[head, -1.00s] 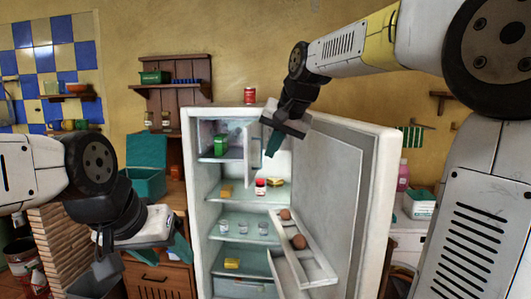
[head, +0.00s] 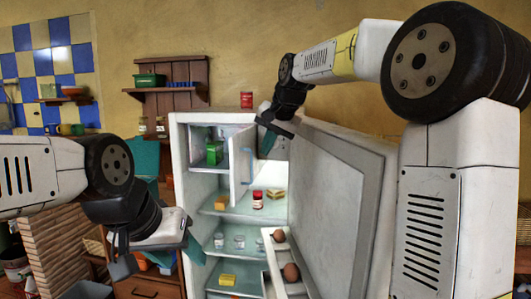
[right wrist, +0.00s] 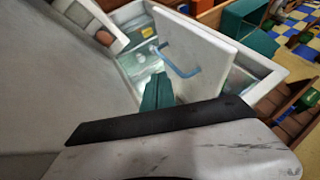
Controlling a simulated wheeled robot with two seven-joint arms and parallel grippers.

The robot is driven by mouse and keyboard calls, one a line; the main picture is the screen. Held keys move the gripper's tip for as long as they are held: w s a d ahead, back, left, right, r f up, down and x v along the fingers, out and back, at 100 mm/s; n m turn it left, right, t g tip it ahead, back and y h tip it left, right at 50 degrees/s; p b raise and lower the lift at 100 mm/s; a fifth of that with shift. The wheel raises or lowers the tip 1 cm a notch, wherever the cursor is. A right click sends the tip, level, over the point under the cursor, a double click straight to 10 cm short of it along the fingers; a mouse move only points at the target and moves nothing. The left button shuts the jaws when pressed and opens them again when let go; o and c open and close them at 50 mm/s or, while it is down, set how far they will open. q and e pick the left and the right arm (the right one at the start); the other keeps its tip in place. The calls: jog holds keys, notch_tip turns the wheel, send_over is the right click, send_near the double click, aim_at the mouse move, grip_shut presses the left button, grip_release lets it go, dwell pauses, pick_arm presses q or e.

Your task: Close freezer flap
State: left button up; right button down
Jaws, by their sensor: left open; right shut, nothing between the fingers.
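The freezer flap (head: 243,165) is a small pale door with a handle in the upper part of the fridge. It stands partly open, beside the freezer compartment (head: 202,135). In the right wrist view, the flap (right wrist: 197,42) stands out from the fridge, with a bluish handle (right wrist: 180,62) on its face. My right gripper (head: 267,142) is shut and empty, just right of the flap. Its teal fingers (right wrist: 157,92) appear just below the flap; I cannot tell whether they touch it. My left gripper (head: 158,258) is open and empty, in front of the fridge's left side.
The large fridge door (head: 335,190) is wide open on the right, with eggs (head: 291,272) on its shelf. A green can (head: 214,152) stands in the freezer compartment. A red can (head: 247,99) stands on top of the fridge. Jars and food sit on the shelves below.

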jog(key=x, duration=0.8)
jog(key=shift+f, duration=0.2)
jog(key=shift+a, duration=0.1)
